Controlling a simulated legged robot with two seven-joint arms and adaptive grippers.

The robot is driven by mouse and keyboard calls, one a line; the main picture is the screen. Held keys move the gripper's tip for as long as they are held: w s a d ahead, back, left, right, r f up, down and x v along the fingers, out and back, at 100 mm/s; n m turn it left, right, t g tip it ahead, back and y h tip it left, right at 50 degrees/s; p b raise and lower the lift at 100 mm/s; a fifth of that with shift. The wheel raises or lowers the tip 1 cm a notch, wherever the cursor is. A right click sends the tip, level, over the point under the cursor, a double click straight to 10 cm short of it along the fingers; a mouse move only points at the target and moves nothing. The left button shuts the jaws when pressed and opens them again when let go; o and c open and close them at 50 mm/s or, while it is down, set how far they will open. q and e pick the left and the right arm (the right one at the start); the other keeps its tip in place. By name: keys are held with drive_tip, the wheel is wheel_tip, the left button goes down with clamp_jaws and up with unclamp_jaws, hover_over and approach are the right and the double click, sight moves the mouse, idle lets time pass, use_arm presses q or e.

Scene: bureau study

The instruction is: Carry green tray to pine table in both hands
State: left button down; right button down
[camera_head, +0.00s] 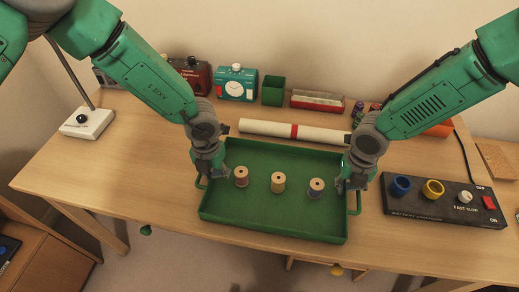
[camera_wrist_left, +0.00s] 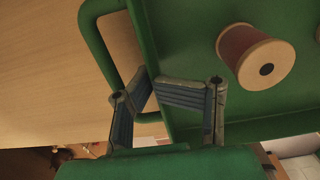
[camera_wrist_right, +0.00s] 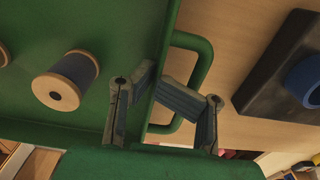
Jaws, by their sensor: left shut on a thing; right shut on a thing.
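The green tray (camera_head: 270,218) is at the front of the pale wooden table (camera_head: 120,165), holding three thread spools in a row: a reddish one (camera_head: 241,176), a tan one (camera_head: 278,182) and a blue-grey one (camera_head: 316,187). My left gripper (camera_head: 209,172) is shut on the tray's left side; its fingers (camera_wrist_left: 170,100) straddle the rim beside the handle loop (camera_wrist_left: 105,40). My right gripper (camera_head: 349,184) is shut on the right side; its fingers (camera_wrist_right: 165,95) straddle the rim by the right handle (camera_wrist_right: 195,75). Whether the tray touches the table is unclear.
A black control box (camera_head: 442,203) with knobs stands close to the tray's right. A white roll with a red band (camera_head: 293,131) lies behind it. The table's left part is mostly clear.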

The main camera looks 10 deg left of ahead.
use_arm(q)
drive_tip(key=shift+f, duration=0.35)
use_arm(e)
drive_tip(key=shift+d+f, duration=0.1)
drive_tip(key=shift+f, duration=0.35)
use_arm(q)
drive_tip(key=c, duration=2)
unclamp_jaws()
drive_tip(key=shift+a+f+b, duration=0.1)
drive_tip(key=shift+f+b, duration=0.1)
drive_tip(key=shift+b, duration=0.15)
use_arm(e)
drive_tip(key=c, duration=2)
unclamp_jaws()
drive_tip(key=shift+f, duration=0.15)
use_arm(q)
drive_tip(key=o, duration=0.7)
drive_tip(key=shift+a+r, duration=0.1)
drive_tip(key=shift+r, duration=0.05)
use_arm(e)
drive_tip(key=o, duration=0.7)
use_arm(q)
drive_tip(key=shift+o, duration=0.4)
drive_tip(key=shift+a, duration=0.15)
use_arm(e)
drive_tip(key=shift+o, duration=0.2)
drive_tip(key=shift+a+r, duration=0.2)
drive_tip(key=shift+a, duration=0.05)
